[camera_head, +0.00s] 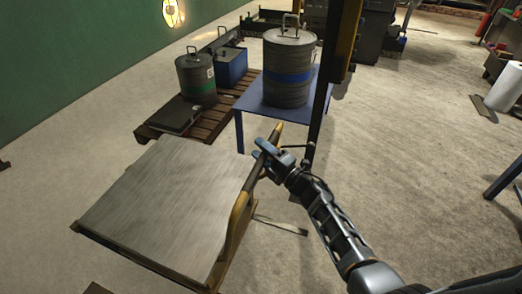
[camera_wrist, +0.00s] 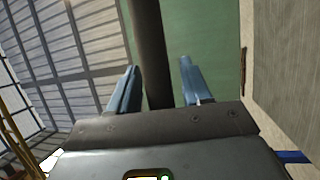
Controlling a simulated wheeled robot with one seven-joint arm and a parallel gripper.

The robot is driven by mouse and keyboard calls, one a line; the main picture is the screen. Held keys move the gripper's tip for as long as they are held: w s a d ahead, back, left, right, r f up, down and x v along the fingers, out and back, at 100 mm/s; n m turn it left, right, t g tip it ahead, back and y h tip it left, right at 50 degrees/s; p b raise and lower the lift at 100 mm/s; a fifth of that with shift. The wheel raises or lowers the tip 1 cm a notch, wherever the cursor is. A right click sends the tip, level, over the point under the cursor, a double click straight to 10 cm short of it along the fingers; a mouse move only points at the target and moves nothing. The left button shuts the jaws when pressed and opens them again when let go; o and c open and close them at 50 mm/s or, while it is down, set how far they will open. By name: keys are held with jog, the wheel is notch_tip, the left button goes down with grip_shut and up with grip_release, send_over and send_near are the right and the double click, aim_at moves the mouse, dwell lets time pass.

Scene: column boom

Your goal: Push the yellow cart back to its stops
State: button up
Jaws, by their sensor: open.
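The yellow cart (camera_head: 240,228) has a flat, bare grey metal deck and stands at the left of the head view. Its push handle (camera_head: 277,134) rises at the deck's right end and has a dark grip. My gripper (camera_head: 264,150) is at this handle, with its blue fingers open. In the wrist view a dark bar, apparently the handle (camera_wrist: 150,45), passes between the two open fingers (camera_wrist: 160,85). I cannot tell whether either finger touches it. I cannot make out the cart's stops.
A wooden pallet (camera_head: 219,122) behind the cart bears a green-banded drum (camera_head: 196,78) and a blue box (camera_head: 231,66). A blue table (camera_head: 253,101) with a blue-banded drum (camera_head: 289,68) stands beside a dark post (camera_head: 323,100). Floor at right is mostly clear.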

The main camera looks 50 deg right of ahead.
jog(key=shift+w, duration=0.15)
jog(key=shift+c, duration=0.5)
grip_shut()
